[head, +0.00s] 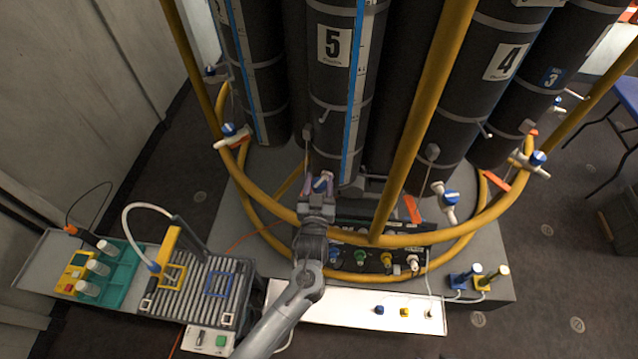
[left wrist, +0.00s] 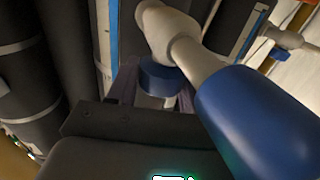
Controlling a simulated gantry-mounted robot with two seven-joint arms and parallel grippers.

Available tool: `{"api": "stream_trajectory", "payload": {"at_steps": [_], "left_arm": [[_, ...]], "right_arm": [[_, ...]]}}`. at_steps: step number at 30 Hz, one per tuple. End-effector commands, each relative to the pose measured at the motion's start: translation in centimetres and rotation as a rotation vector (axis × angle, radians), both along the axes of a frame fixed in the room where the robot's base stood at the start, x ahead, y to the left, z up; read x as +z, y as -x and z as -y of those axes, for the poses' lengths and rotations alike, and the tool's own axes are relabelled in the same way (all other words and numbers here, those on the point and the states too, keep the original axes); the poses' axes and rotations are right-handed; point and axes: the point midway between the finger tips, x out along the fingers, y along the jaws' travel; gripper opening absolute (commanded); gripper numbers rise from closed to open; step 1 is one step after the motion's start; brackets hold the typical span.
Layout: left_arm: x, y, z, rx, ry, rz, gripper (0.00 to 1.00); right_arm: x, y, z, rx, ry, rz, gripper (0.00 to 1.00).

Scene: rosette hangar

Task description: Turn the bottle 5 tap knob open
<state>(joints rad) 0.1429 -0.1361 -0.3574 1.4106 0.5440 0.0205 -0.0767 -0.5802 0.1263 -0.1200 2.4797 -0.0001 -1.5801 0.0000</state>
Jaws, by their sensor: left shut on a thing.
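Bottle 5 (head: 329,85) is a tall dark cylinder with a white "5" label, upright at the top middle of the head view. Its tap, with a blue knob (head: 322,183), sits near the bottle's foot. My left gripper (head: 318,187) reaches up to this tap from below and is shut on the knob. In the left wrist view the blue knob (left wrist: 160,77) is between the finger pads, under the white tap body (left wrist: 172,36). A large blue sleeve (left wrist: 258,122) of the tap fills the lower right there. The knob is partly hidden by the fingers. My right gripper is not in view.
A yellow ring rail (head: 285,232) and a slanted yellow post (head: 420,130) stand close around the bottles. A dark panel with coloured knobs (head: 375,260) is right of my forearm. A ribbed tray (head: 205,288) is at the lower left. Bottle 4 (head: 490,90) stands to the right.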

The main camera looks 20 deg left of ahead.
Motion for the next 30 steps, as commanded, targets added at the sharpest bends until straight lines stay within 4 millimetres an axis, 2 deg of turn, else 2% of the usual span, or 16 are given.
{"api": "stream_trajectory", "payload": {"at_steps": [12,13,17,26,30], "left_arm": [[-0.01,-0.03,-0.02,0.007,0.001,0.000,0.20],[-0.01,-0.03,-0.02,0.007,0.001,0.000,0.52],[0.00,-0.03,-0.02,0.007,0.000,0.000,0.71],[0.00,0.06,0.01,0.006,0.000,0.000,0.71],[-0.09,0.88,0.18,0.006,0.001,-0.001,0.71]], "right_arm": [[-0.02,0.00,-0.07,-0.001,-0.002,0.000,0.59],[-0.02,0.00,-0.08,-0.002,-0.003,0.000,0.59],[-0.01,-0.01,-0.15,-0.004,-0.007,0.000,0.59],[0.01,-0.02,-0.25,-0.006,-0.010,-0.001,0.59],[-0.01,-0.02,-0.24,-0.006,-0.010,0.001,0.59]]}}
